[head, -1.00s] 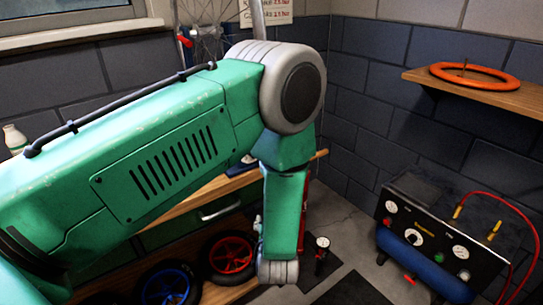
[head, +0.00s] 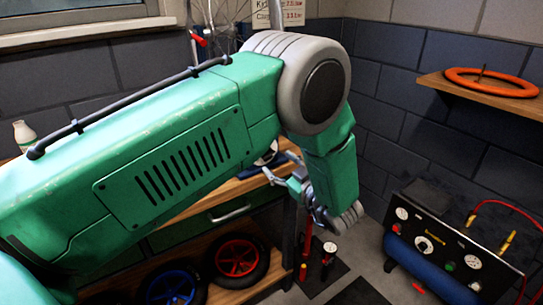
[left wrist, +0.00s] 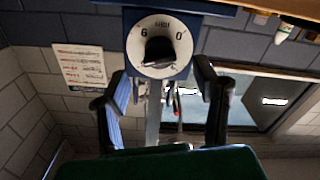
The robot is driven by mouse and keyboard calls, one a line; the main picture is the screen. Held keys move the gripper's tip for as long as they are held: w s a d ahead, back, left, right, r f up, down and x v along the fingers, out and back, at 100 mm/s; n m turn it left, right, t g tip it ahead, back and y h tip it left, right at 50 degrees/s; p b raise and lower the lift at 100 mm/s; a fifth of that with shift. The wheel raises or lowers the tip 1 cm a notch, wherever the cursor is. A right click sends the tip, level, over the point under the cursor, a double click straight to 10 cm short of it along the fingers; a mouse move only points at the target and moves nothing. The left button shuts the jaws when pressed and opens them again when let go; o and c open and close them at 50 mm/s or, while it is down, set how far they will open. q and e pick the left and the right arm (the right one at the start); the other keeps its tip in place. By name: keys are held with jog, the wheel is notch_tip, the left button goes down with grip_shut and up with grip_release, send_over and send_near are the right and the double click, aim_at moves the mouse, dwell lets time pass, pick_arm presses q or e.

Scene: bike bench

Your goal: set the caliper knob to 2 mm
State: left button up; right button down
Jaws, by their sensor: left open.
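The caliper knob (left wrist: 158,50) is a dark knob on a round white dial (left wrist: 145,28) set in a blue body. The dial shows a 6 at its left and a 0 at its right; small marks at its edge are too small to read. My left gripper (left wrist: 163,100) is open and empty, its fingers spread below and to either side of the dial in the left wrist view, apart from the knob. In the head view the left gripper (head: 290,182) shows small beside my green arm, near the bench edge. My right gripper is not in view.
A wooden bench with a drawer (head: 230,213) stands behind my left arm, with a red wheel (head: 236,258) and a blue wheel (head: 171,288) below. A compressor panel (head: 440,240) with a red hose stands at right. A shelf (head: 500,88) holds an orange ring.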

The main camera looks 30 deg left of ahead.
aim_at(271, 157)
pick_arm(q)
jog(key=x, duration=0.5)
jog(key=shift+s+a+f, duration=0.15)
jog(key=shift+a, duration=0.05)
jog(key=shift+w+d+r, duration=0.25)
jog(key=shift+d+r, duration=0.1)
jog(key=shift+d, duration=0.25)
jog(key=shift+a+f, duration=0.1)
jog(key=shift+a, duration=0.5)
jog(key=c, duration=1.2)
